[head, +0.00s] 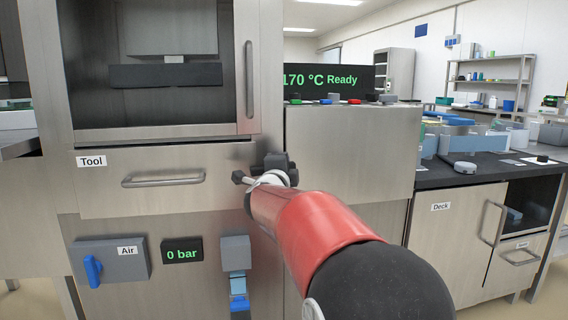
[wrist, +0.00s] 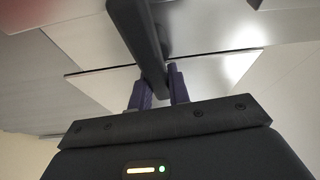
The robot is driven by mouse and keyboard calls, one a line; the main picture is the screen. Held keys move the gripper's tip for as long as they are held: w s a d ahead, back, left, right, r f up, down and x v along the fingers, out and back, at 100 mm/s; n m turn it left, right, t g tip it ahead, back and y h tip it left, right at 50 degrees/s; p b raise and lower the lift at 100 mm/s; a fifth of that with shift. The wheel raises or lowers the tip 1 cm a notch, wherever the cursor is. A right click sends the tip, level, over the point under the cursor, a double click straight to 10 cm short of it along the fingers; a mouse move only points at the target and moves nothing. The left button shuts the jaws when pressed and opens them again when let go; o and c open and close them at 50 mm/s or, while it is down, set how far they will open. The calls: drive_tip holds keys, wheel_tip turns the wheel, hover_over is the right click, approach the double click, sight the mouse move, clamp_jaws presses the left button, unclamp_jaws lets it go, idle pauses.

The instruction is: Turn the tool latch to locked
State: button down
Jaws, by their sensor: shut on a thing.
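The tool latch shows in the wrist view as a dark grey bar (wrist: 142,38) running from the top edge down between my fingers. My gripper (wrist: 160,85) is shut on its lower end, with a purple-dark finger on each side. In the head view my gripper (head: 268,172) is at the right end of the drawer front labelled Tool (head: 160,190). There my arm and gripper hide most of the latch, so I cannot tell whether it stands at locked. The drawer front looks closed, flush with the machine.
The drawer's bar handle (head: 163,180) is left of my gripper. Below are the Air box with a blue knob (head: 92,271) and a 0 bar display (head: 182,251). A display above reads 170 °C Ready (head: 330,79). The Deck counter (head: 455,180) stands to the right.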

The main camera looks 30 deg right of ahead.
drive_tip(key=shift+f+m, duration=0.1)
drive_tip(key=shift+m, duration=0.4)
drive_tip(key=shift+f, duration=0.1)
drive_tip(key=c, duration=1.3)
unclamp_jaws()
drive_tip(key=shift+p+v, duration=0.35)
drive_tip(key=shift+v, duration=3.5)
